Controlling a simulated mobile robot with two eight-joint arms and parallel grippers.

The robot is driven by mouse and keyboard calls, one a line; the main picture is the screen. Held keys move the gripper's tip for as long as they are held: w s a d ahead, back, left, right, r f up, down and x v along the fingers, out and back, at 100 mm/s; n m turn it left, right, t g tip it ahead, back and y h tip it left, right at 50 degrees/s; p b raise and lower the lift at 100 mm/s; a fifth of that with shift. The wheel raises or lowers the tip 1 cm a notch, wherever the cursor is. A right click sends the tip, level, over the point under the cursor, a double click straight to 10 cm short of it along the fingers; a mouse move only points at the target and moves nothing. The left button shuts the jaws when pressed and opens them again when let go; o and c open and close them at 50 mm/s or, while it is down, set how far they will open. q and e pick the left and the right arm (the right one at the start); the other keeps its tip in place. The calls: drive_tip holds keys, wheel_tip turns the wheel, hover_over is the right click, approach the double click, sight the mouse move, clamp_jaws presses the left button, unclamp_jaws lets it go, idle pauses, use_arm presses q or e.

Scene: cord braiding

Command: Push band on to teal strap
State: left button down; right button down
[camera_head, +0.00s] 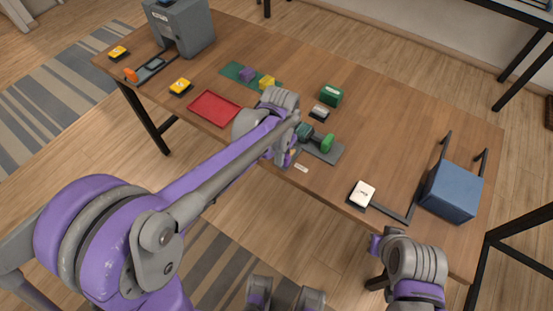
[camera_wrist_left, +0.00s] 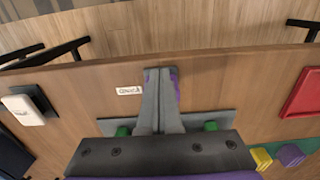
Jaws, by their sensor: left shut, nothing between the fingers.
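A grey fixture plate (camera_head: 333,156) lies near the table's front edge, with a green rounded piece (camera_head: 327,143) and a dark teal piece (camera_head: 304,130) on it. In the left wrist view the plate (camera_wrist_left: 103,125) shows a green bit (camera_wrist_left: 210,126) on either side of my fingers. My left gripper (camera_head: 291,152) is shut and empty, at the plate's left end; its closed fingers (camera_wrist_left: 161,73) reach over the plate toward the table edge. I cannot make out a separate band or strap; the arm and fingers hide part of the fixture. My right arm is at the lower right; its jaws are not clear.
A small white label (camera_head: 301,168) lies in front of the plate. A green box (camera_head: 331,95), red tray (camera_head: 215,108) and green strip (camera_head: 232,70) with purple and yellow blocks lie behind or left. A white-topped block (camera_head: 362,193) and blue box (camera_head: 452,192) stand right.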

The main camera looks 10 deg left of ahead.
use_arm(q)
drive_tip(key=shift+w+d, duration=0.2)
drive_tip(key=shift+w, duration=0.4)
drive_tip(key=shift+w+d, duration=0.2)
drive_tip(key=shift+w, duration=0.35)
drive_tip(key=shift+w+d+r, duration=0.1)
drive_tip(key=shift+w+d, duration=0.15)
drive_tip(key=shift+w, duration=0.35)
drive_tip(key=shift+s+a, duration=0.25)
drive_tip(key=shift+s, duration=0.35)
wheel_tip(320, 180, up, 7)
drive_tip(key=p, duration=0.4)
drive_tip(key=shift+w+r, duration=0.1)
